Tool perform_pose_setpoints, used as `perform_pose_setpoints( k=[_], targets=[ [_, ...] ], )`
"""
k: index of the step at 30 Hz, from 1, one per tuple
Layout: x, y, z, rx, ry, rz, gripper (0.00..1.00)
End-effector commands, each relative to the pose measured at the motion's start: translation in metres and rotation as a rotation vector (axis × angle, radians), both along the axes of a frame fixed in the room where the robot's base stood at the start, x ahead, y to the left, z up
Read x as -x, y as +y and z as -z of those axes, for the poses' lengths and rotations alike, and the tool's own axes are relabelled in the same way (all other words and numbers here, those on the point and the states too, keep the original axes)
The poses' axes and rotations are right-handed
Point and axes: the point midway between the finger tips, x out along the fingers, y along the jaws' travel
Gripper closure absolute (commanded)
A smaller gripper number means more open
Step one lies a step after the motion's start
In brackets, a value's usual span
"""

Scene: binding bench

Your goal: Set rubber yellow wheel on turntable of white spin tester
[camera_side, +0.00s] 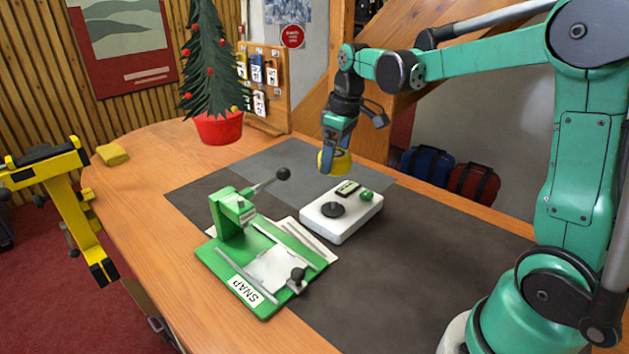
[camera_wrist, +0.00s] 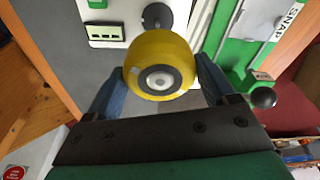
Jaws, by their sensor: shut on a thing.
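The yellow wheel (camera_side: 341,162) is held in my gripper (camera_side: 328,158), above and just behind the white spin tester (camera_side: 345,222) in the side view. In the wrist view, the wheel (camera_wrist: 160,66) sits between the two blue fingers of my gripper (camera_wrist: 160,80), its grey hub facing the camera. The tester's dark round turntable (camera_side: 332,209) is bare in the side view. In the wrist view, the turntable (camera_wrist: 157,14) shows partly beyond the wheel, and the tester's white body (camera_wrist: 100,8) is at the top.
A green press marked SNAP (camera_side: 262,262) with a black-knobbed lever (camera_side: 283,174) stands left of the tester. A small Christmas tree in a red pot (camera_side: 219,128) and a yellow cloth (camera_side: 112,154) are farther back. The dark mat (camera_side: 450,250) is clear on the right.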

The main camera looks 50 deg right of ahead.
Motion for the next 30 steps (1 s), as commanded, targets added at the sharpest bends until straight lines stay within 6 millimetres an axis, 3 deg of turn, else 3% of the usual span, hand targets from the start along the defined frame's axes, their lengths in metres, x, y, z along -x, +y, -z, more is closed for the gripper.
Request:
perform_pose_setpoints(
  k=[21,30],
  targets=[
    [0.000,0.000,0.059,0.000,0.000,0.000,0.80],
    [0.000,0.000,0.066,0.000,0.000,0.000,0.80]
  ],
)
